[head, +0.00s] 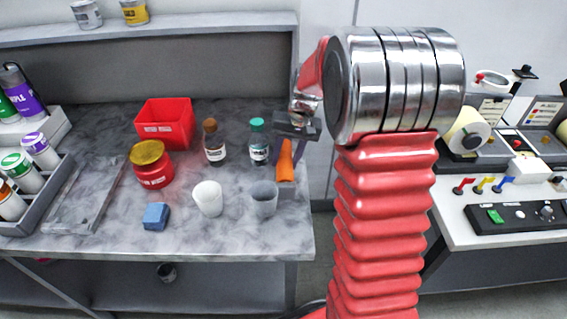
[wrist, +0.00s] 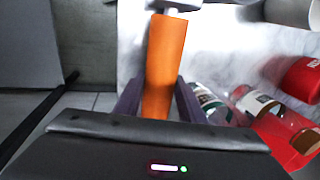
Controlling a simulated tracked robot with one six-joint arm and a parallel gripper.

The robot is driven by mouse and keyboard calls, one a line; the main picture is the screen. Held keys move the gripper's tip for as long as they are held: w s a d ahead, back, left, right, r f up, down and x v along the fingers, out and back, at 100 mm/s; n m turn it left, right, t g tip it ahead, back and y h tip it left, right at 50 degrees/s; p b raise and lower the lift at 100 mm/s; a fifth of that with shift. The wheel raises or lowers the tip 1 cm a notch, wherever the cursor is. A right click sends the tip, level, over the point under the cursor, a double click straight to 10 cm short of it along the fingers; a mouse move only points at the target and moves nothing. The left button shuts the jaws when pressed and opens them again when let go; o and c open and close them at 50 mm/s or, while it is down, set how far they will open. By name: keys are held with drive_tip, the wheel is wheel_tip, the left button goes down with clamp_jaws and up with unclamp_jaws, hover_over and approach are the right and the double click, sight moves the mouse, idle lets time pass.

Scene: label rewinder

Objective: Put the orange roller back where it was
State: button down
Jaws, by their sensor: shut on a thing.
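The orange roller (head: 286,168) is between the purple fingers of my gripper (head: 288,156), near the right edge of the grey marbled bench (head: 110,225). In the wrist view the roller (wrist: 166,55) reaches up and away from between the fingers (wrist: 158,100), which are shut on it. A pale piece (wrist: 176,5) shows at its far end, cut off by the frame. Whether the roller touches the bench is not clear. The label rewinder (head: 500,205), with white rolls, stands at the right, partly hidden by my red arm.
A red bin (head: 165,124), a red jar (head: 152,168) and a blue block (head: 156,216) are farther left. A floor gap separates bench and rewinder.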

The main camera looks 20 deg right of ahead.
sight(286, 156)
drive_tip(key=shift+r, duration=0.15)
drive_tip(key=v, duration=0.2)
drive_tip(key=a+v, duration=0.1)
drive_tip(key=v, duration=0.5)
drive_tip(key=shift+w+a+r, duration=0.35)
drive_tip(key=shift+w, duration=0.05)
drive_tip(key=shift+r, duration=0.7)
drive_tip(key=shift+s, duration=0.15)
